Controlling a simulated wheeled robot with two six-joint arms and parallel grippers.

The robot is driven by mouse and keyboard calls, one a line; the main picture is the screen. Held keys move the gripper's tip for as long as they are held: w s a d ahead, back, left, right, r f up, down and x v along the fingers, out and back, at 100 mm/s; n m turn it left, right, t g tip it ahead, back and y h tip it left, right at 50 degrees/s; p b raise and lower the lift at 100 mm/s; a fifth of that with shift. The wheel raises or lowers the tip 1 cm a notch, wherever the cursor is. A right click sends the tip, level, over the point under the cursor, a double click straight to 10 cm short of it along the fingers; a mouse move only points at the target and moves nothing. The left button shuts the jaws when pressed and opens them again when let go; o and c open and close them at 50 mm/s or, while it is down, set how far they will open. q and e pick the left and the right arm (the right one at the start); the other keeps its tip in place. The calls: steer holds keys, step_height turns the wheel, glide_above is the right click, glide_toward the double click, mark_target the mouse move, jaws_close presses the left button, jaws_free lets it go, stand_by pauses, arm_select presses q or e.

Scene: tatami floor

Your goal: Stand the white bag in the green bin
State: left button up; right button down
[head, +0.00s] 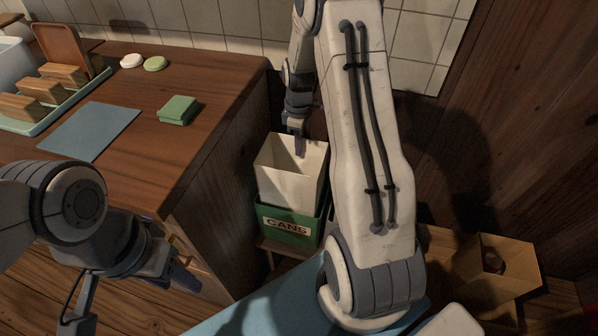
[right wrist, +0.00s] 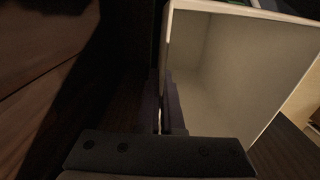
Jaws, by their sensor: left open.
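The white bag (head: 285,180) is upright and open at the top. Its lower end goes behind the front rim of the green bin (head: 287,228), marked "CANS"; whether it touches the bin's floor is hidden. My right gripper (head: 299,146) is at the bag's far rim, one finger showing inside the bag. In the right wrist view the fingers (right wrist: 163,112) close on the edge of the bag's wall (right wrist: 235,75), with a thin pale strip between them. My left gripper (head: 187,268) is open and empty, low beside the wooden counter.
A cardboard box (head: 497,270) is at the right. My right arm hides the space right of the bin.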

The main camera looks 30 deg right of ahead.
mark_target(299, 167)
step_height(299, 167, down, 9)
steer(key=shift+f+b, duration=0.15)
steer(key=shift+b, duration=0.85)
steer(key=shift+f, duration=0.15)
steer(key=c, duration=1.1)
jaws_free()
steer(key=shift+d, duration=0.1)
steer(key=shift+w, duration=0.1)
